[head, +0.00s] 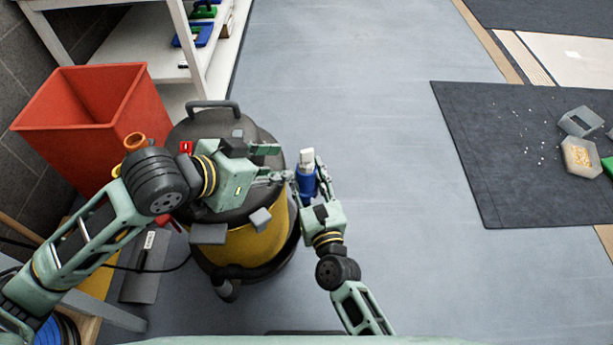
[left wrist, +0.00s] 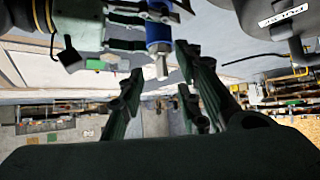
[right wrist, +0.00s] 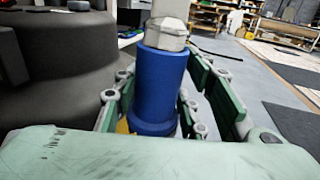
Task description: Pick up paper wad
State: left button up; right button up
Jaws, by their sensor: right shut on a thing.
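I cannot make out a clear paper wad. My right gripper (head: 306,177) is shut on a blue cylinder (right wrist: 160,85) with a pale, faceted top (right wrist: 166,30), held upright beside the vacuum. The cylinder (head: 306,186) and its whitish top (head: 306,157) also show in the head view. My left gripper (head: 277,162) is open and empty, just left of the cylinder and over the vacuum's right side. In the left wrist view the cylinder (left wrist: 158,32) points its pale tip between the spread left fingers (left wrist: 160,95).
A yellow and black vacuum (head: 245,245) stands under my left arm. An orange-red bin (head: 75,135) and white shelf (head: 160,60) are at left. A dark mat (head: 480,160) at right bears white bits (head: 545,140) and a hexagonal container (head: 578,170). The middle floor is clear.

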pick_arm(q)
jog(key=shift+o, duration=1)
jog(key=shift+w, duration=0.6)
jog(key=m+g+y, duration=0.3)
jog(key=m+g, duration=0.2)
jog(key=g, duration=0.1)
send_near(302, 153)
jog(key=x, duration=1.1)
jog(key=shift+w+d+f, duration=0.15)
jog(key=shift+f, duration=0.2)
jog(key=c, duration=0.7)
